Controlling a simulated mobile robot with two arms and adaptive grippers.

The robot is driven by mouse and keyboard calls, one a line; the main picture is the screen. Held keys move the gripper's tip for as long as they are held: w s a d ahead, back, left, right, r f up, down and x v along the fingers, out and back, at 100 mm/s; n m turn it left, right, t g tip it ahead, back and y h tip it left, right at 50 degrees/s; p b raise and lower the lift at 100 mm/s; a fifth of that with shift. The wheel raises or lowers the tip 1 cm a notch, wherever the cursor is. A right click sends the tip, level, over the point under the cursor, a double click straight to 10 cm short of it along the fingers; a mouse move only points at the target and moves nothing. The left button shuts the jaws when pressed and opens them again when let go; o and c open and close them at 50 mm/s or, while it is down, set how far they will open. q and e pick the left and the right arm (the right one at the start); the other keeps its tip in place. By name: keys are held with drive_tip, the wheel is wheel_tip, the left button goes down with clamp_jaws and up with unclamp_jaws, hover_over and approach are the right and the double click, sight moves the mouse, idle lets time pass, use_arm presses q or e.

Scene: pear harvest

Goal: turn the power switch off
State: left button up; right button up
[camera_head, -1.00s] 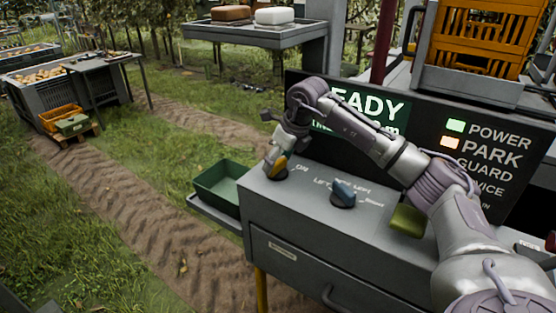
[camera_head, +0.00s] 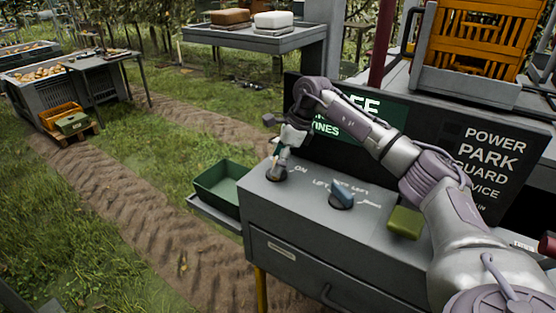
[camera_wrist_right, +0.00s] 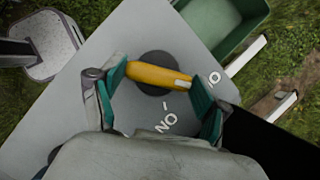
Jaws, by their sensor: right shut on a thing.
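The power switch is a yellow handle (camera_wrist_right: 160,75) on a dark round base at the far left corner of the grey console (camera_head: 262,205). In the right wrist view it lies crosswise between the teal fingertips, its pale-marked end towards the right finger. My right gripper (camera_wrist_right: 160,92) is shut on the handle. In the head view my right gripper (camera_head: 279,158) reaches down over the switch and mostly hides it. An ON label (camera_wrist_right: 167,122) shows beside the base; another label is partly hidden by the right finger. My left gripper is in neither view.
A green bin (camera_head: 219,184) is at the console's left.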

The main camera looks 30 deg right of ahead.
drive_tip(key=shift+r, duration=0.1)
idle(0.3)
drive_tip(key=o, duration=1.2)
drive_tip(key=shift+c, duration=0.2)
drive_tip(key=v, duration=1.2)
